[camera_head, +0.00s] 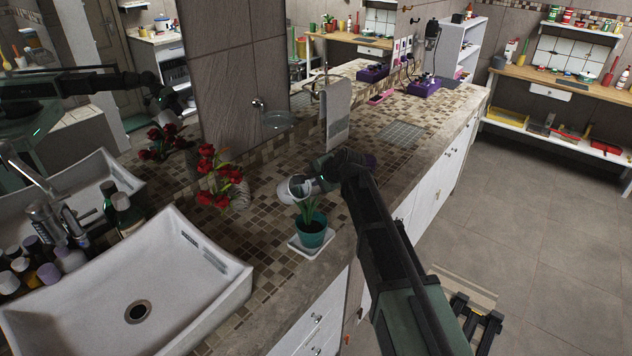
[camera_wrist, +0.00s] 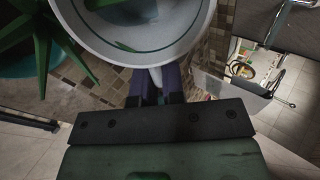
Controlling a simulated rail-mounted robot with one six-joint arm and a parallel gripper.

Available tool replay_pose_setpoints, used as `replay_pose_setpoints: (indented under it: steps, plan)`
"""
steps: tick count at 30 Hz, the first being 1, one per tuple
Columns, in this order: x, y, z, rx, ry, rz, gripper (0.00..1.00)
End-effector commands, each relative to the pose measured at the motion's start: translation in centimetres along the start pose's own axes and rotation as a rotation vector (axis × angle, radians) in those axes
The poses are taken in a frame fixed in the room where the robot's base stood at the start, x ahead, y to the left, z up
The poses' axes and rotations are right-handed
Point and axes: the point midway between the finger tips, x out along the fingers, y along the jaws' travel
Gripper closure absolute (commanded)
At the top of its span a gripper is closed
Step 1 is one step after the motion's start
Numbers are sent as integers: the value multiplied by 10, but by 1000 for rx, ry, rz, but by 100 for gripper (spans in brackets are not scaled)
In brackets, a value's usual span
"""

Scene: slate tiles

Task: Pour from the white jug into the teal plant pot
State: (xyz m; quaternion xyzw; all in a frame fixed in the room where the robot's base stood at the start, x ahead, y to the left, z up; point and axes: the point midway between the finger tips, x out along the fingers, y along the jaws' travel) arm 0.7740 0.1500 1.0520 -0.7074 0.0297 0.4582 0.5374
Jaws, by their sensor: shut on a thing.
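The white jug (camera_head: 297,188) is held up in the air just above the teal plant pot, and it looks tilted. In the wrist view the jug's round rim (camera_wrist: 80,48) fills the upper middle, and I see into it. My gripper (camera_head: 322,177) is shut on the jug's handle; its fingers (camera_wrist: 158,95) show beneath the rim in the wrist view. The teal plant pot (camera_head: 311,236) stands upright with a green plant (camera_head: 306,209), whose leaves (camera_wrist: 42,38) show at the wrist view's left. No stream of liquid can be made out.
The pot stands on a white saucer (camera_head: 296,245) near the counter's front edge. A white sink (camera_head: 190,262) is to the left, with red flowers (camera_head: 219,178) behind it. A metal grid (camera_head: 403,134) and purple boxes (camera_head: 423,88) lie farther along the tiled counter.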

Motion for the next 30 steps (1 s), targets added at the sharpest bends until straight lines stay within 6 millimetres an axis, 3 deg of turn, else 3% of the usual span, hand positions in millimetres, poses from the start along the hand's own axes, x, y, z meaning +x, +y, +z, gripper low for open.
replay_pose_setpoints:
  steps: [30]
  plan:
    - [0, 13, 0, 4, -1, -311, 100]
